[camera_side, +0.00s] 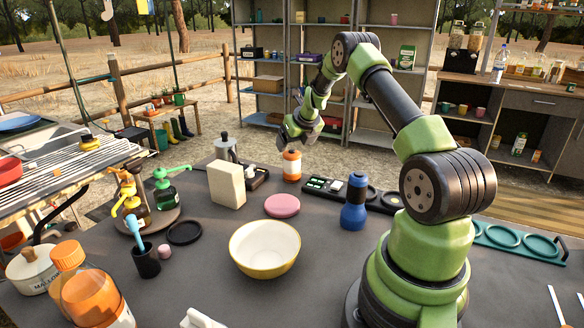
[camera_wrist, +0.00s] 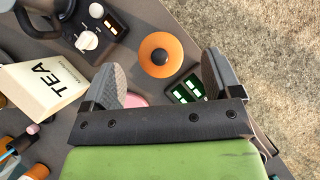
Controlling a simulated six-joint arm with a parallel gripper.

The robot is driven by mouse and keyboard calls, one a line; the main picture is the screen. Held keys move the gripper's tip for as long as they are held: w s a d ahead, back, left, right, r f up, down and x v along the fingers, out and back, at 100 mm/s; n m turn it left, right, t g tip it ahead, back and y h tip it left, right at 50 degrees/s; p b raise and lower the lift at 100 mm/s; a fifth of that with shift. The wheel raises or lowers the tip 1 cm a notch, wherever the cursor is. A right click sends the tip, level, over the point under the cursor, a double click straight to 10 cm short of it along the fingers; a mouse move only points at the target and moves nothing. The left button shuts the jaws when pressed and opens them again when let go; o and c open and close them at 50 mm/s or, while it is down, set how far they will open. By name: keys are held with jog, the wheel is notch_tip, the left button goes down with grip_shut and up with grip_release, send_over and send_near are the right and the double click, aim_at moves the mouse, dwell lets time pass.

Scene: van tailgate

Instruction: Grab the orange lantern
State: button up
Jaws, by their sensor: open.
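The orange lantern (camera_side: 291,166) stands upright near the far edge of the dark table in the side view, with a white band around its middle. In the wrist view its round orange top (camera_wrist: 160,55) with a dark centre knob shows between and beyond the fingertips. My gripper (camera_side: 297,135) is above the lantern in the side view, pointing down. In the wrist view my gripper (camera_wrist: 160,80) is open, one finger to each side, with nothing held. I see no contact with the lantern.
A cream tea box (camera_side: 227,184) and a moka pot (camera_side: 226,147) stand left of the lantern. A pink disc (camera_side: 282,205) lies in front of it. A cream bowl (camera_side: 264,249) is nearer.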

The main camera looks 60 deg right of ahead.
aim_at(292, 151)
jog(key=x, duration=0.4)
jog(key=shift+a+f, duration=0.15)
jog(key=shift+f, duration=0.3)
jog(key=shift+w+d+f, duration=0.2)
jog(key=shift+w+f, duration=0.1)
jog(key=shift+f, duration=0.25)
jog(key=c, duration=1)
